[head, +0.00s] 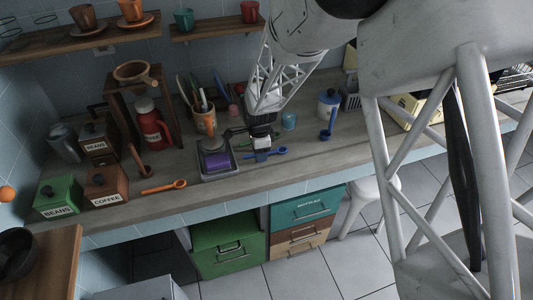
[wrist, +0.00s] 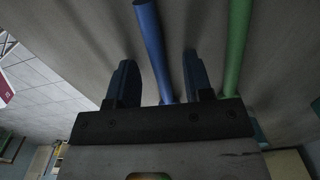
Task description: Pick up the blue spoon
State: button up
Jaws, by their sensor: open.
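The blue spoon (head: 280,151) lies on the counter, partly hidden behind my gripper (head: 262,156) in the head view. In the wrist view its blue handle (wrist: 150,38) runs between the two fingers of my gripper (wrist: 157,75). The fingers are apart, with a gap on each side of the handle. A green handle (wrist: 236,45) lies to the right, outside the fingers. Another blue utensil (head: 326,136) stands apart, by a white jar at the right.
A tray with a purple item (head: 216,162) is close to the left of my gripper. An orange spoon (head: 164,187) lies farther left. A utensil crock (head: 205,121) stands behind. The counter's front edge is close in front.

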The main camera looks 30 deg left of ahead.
jog(key=shift+c, duration=0.2)
grip_shut()
dwell(0.3)
jog(key=shift+r, duration=0.1)
jog(key=shift+r, duration=0.8)
jog(key=shift+s+d+r, duration=0.1)
jog(key=shift+r, duration=0.85)
jog(key=s+d+r, duration=0.1)
jog(key=s+d, duration=0.9)
jog(key=s, duration=0.1)
jog(key=shift+s+d+r, duration=0.15)
jog(key=shift+s+d, duration=0.1)
jog(key=shift+d, duration=0.15)
jog(key=shift+w, duration=0.15)
